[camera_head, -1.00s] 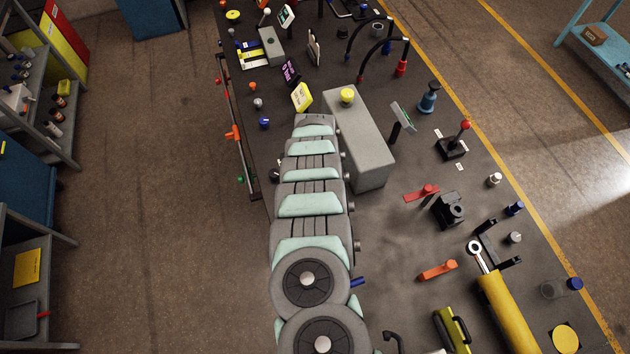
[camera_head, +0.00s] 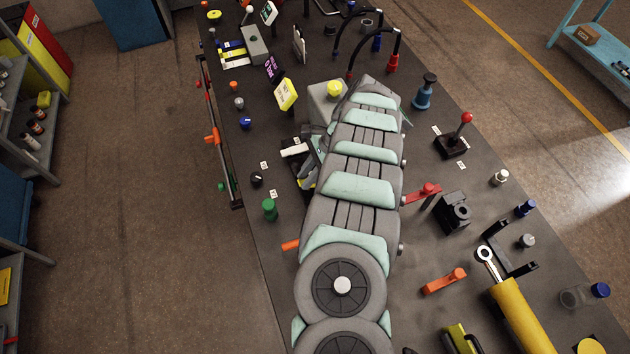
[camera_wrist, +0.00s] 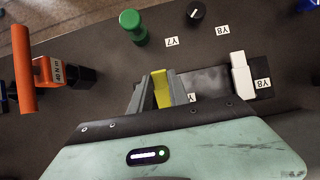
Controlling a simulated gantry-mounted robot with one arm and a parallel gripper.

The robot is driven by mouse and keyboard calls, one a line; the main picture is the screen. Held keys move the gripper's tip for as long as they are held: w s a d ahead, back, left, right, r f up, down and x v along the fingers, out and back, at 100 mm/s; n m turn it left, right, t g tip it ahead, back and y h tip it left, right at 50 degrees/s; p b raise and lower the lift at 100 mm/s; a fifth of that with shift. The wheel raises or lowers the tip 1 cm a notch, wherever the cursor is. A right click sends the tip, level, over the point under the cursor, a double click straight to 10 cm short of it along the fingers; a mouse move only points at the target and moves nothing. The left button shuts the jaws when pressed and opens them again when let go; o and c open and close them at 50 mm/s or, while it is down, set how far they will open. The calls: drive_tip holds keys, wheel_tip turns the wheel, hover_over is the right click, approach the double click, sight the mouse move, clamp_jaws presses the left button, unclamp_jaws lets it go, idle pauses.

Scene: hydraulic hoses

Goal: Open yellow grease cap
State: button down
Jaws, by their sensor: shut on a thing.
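In the wrist view a narrow yellow piece (camera_wrist: 161,88) stands between the two grey fingers of my gripper (camera_wrist: 164,92), which is shut on it. Its lower part is hidden by the fingers and wrist housing. In the head view my gripper (camera_head: 312,150) is partly hidden beside my arm, over the left part of the bench. A separate round yellow knob (camera_head: 334,88) sits on top of a grey box (camera_head: 322,103), apart from my gripper. I cannot tell which yellow part is the grease cap.
A white switch (camera_wrist: 240,75) on a black plate stands right of the fingers. A green knob (camera_wrist: 133,26) and a black knob (camera_wrist: 196,11) lie beyond. An orange-handled part (camera_wrist: 50,72) is at left. Bare bench lies between them.

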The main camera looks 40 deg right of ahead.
drive_tip(key=shift+d, duration=0.1)
idle(0.3)
drive_tip(key=c, duration=1.2)
unclamp_jaws()
drive_tip(key=shift+c, duration=0.2)
drive_tip(key=v, duration=1)
drive_tip(key=shift+r+b, duration=0.4)
drive_tip(key=shift+b, duration=0.05)
drive_tip(key=shift+s+d, duration=0.1)
drive_tip(key=shift+d, duration=0.05)
drive_tip(key=shift+d, duration=0.1)
